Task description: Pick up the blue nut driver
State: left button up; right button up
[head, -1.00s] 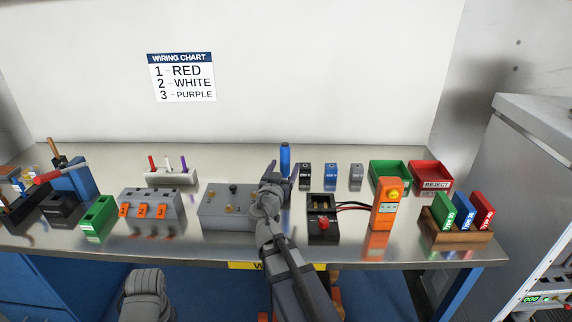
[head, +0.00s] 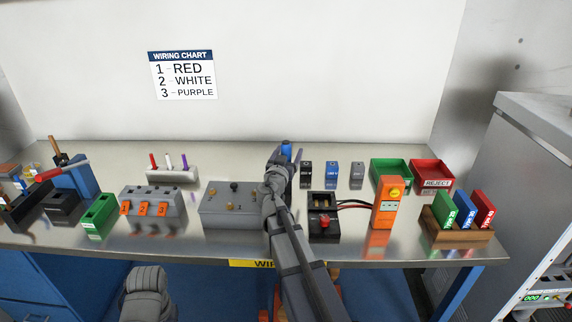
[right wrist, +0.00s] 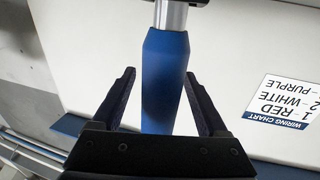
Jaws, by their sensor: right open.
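The blue nut driver (head: 287,147) stands upright at the back middle of the table in the head view, mostly hidden behind my right gripper (head: 284,160). In the right wrist view its blue handle (right wrist: 166,80) and metal shank show large, with the picture upside down. My right gripper (right wrist: 160,74) is open, one finger on each side of the handle. A gap shows between each finger and the handle, so it is not clamped.
A grey box with knobs (head: 228,206) stands left of my right arm. Small black (head: 305,172), blue (head: 331,173) and grey (head: 357,174) blocks stand right of the driver. A black battery-like box (head: 323,219) and orange meter (head: 386,204) are nearer the front.

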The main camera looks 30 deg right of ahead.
grip_shut()
dwell(0.5)
dwell(0.8)
